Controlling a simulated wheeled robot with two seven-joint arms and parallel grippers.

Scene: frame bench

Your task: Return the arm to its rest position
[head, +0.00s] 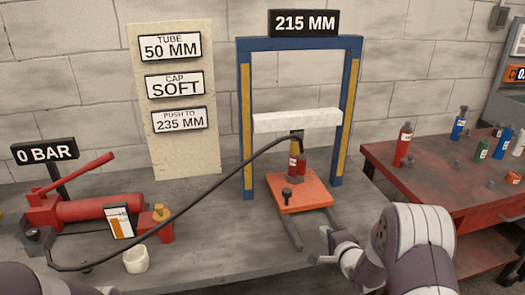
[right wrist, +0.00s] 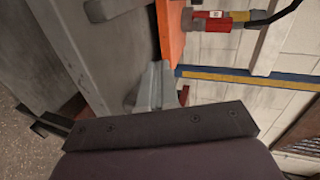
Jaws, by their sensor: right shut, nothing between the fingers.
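My right arm (head: 410,245) reaches in from the lower right of the head view. Its gripper (head: 325,246) is shut and empty, low over the bench in front of the press frame's right foot. In the right wrist view the grey fingers (right wrist: 153,88) show near the orange press plate, with nothing held. Part of my left arm (head: 55,280) shows at the bottom left edge of the head view; its gripper is out of view.
The blue press frame (head: 245,120) stands on the grey bench, with a red cylinder (head: 297,163) on its orange plate (head: 302,194). A black hose (head: 205,190) links it to the red pump (head: 95,208). A red table (head: 440,185) with several bottles stands right.

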